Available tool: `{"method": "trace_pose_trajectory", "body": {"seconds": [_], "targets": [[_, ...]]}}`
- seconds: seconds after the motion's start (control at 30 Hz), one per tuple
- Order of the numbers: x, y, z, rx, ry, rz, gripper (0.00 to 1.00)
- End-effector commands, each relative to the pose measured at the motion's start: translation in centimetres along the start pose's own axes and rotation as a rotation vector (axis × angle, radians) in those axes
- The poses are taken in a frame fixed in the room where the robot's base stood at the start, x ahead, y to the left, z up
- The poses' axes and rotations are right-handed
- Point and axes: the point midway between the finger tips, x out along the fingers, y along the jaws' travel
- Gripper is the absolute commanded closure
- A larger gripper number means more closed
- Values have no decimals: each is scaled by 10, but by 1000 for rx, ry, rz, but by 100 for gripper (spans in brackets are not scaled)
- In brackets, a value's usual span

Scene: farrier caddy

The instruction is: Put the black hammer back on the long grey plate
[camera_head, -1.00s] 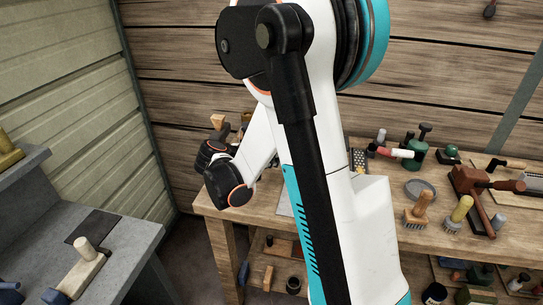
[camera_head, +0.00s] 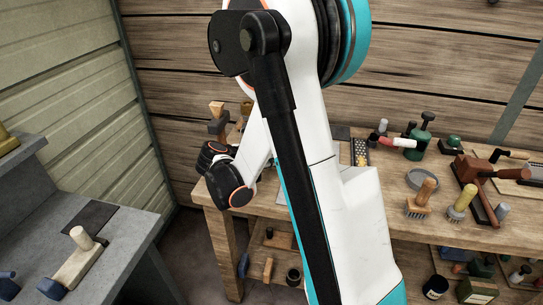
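My gripper is not in view; my own arm crosses the middle of the picture and hides part of the wooden bench. I cannot clearly make out the black hammer. A tan block on a dark upright part (camera_head: 217,112) shows just behind my arm's black wrist joints, at the bench's left end. I cannot tell whether it is the hammer or whether anything holds it. I cannot identify the long grey plate for certain. A flat dark grey piece (camera_head: 340,132) shows partly beside my arm at the back of the bench.
The wooden bench (camera_head: 390,215) holds brushes (camera_head: 422,195), a green bottle (camera_head: 420,138), a round grey dish (camera_head: 416,179) and a red-brown tool (camera_head: 480,185) on the right. A grey bench (camera_head: 125,240) with a wooden-handled tool (camera_head: 80,265) stands at left. Floor shows between the benches.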

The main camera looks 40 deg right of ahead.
Motion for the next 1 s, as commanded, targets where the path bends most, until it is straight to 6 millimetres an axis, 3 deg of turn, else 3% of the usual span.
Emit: {"method": "trace_pose_trajectory", "body": {"seconds": [0.67, 0.7, 0.8, 1.0], "targets": [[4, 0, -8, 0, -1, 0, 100], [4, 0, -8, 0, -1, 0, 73], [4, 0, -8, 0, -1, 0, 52], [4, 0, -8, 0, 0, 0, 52]]}}
